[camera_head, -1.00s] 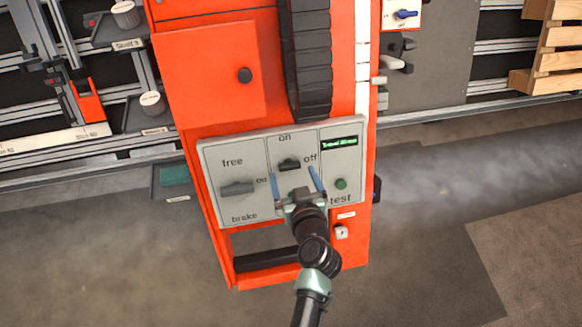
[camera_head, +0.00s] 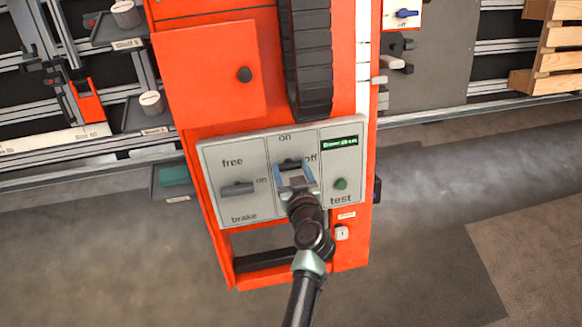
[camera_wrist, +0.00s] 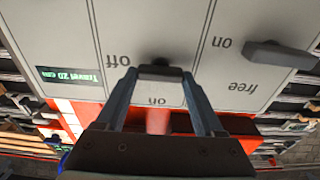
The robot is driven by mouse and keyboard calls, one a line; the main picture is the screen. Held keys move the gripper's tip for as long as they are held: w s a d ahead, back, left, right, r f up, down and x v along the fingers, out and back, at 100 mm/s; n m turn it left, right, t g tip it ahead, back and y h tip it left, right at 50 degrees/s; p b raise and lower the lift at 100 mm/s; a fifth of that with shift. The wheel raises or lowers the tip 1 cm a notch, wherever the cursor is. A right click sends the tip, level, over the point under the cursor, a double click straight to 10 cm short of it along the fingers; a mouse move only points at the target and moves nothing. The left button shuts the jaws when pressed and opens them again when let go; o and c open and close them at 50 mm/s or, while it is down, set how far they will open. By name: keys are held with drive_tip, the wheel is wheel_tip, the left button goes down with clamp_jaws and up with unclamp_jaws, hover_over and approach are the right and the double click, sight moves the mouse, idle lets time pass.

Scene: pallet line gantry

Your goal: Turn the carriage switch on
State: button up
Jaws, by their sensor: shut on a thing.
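The orange carriage has a grey control panel (camera_head: 213,160). Its middle section holds the black carriage switch (camera_head: 290,162), a lever-like knob with "on" printed above it and "off" to its right. The knob lies crosswise, roughly in line with "off". My gripper (camera_head: 294,167) reaches up from below and partly covers it. In the wrist view, upside down, the switch (camera_wrist: 160,72) sits between the two fingertips of my gripper (camera_wrist: 160,76), which are shut on its ends.
A green test button (camera_head: 340,184) and a small display (camera_head: 339,143) are on the right. In the wrist view the display (camera_wrist: 68,75) reads "Travel 20 cm". An orange door (camera_head: 208,75) is above.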

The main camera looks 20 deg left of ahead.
drive_tip(key=c, duration=0.4)
drive_tip(key=m, duration=0.4)
drive_tip(key=shift+m+p, duration=0.3)
drive_tip(key=shift+m, duration=0.1)
drive_tip(key=m+h+p, duration=0.1)
drive_tip(key=m, duration=0.2)
drive_tip(key=shift+d+r+m, duration=0.1)
drive_tip(key=shift+m, duration=0.3)
drive_tip(key=m+p, duration=0.3)
drive_tip(key=m, duration=0.2)
drive_tip(key=shift+m+h, duration=0.3)
drive_tip(key=shift+f+m+p, duration=0.2)
drive_tip(key=shift+m+p, duration=0.9)
drive_tip(key=shift+m, duration=1.1)
